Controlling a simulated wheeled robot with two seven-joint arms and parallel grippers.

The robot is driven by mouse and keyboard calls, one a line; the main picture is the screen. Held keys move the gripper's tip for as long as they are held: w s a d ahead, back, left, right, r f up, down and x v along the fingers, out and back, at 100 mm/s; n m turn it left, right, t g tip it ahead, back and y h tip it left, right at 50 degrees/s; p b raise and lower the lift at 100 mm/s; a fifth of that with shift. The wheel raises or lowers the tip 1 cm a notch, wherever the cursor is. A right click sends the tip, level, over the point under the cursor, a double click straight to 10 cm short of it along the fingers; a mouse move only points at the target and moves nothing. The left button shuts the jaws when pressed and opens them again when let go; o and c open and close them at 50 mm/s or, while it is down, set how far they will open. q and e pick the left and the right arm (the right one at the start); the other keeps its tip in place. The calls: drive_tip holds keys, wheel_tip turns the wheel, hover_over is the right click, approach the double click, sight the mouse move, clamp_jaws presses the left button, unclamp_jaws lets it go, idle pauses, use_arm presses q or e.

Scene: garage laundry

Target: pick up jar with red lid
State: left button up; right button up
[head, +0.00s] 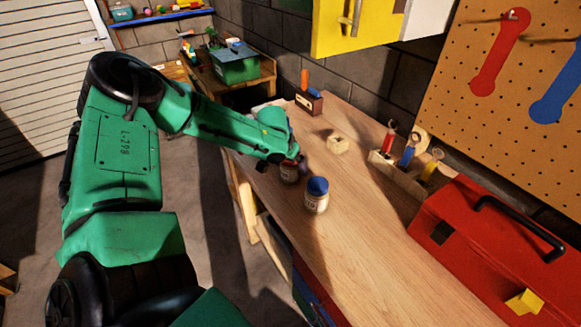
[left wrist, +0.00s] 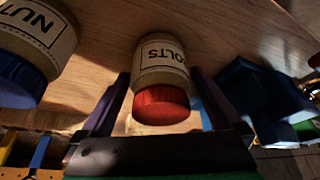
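The jar with the red lid (left wrist: 162,104) has a pale label reading "BOLTS" and stands on the workbench. In the head view this jar (head: 289,174) is partly hidden by my left gripper (head: 297,160). In the left wrist view my left gripper (left wrist: 160,78) is open, with one purple finger on each side of the jar. A gap shows between the left-hand finger and the jar; the other finger is very close to it. My right gripper is not in view.
A blue-lidded jar (head: 316,195) labelled "NUT..." stands close beside it and also shows in the left wrist view (left wrist: 32,50).

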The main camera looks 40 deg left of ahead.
sight(286, 165)
use_arm(q)
drive_tip(key=c, duration=1.4)
drive_tip(key=shift+r, duration=0.15)
drive_tip(key=shift+r+p, duration=0.3)
wheel_tip(286, 165, up, 3)
drive_tip(key=p, duration=0.2)
drive_tip(key=shift+w+r+p, duration=0.1)
drive_tip(key=shift+r+p, duration=0.1)
drive_tip(key=shift+p, duration=0.1)
drive_tip(key=s, duration=0.1)
drive_tip(key=s+p, duration=0.1)
drive_tip(key=s, duration=0.1)
drive_tip(key=shift+s+d, duration=0.2)
drive_tip(key=shift+d, duration=0.2)
drive_tip(key=s+p, duration=0.3)
drive_tip(key=s, duration=0.2)
drive_tip(key=s+d+p, duration=0.1)
drive_tip(key=s+p, duration=0.1)
drive_tip(key=s, duration=0.2)
drive_tip(key=s+d+p, duration=0.1)
drive_tip(key=s+p, duration=0.2)
drive_tip(key=s, duration=0.2)
drive_tip(key=shift+s+d+f+p, duration=0.15)
drive_tip(key=shift+s+f+p, duration=0.15)
drive_tip(key=shift+f, duration=0.05)
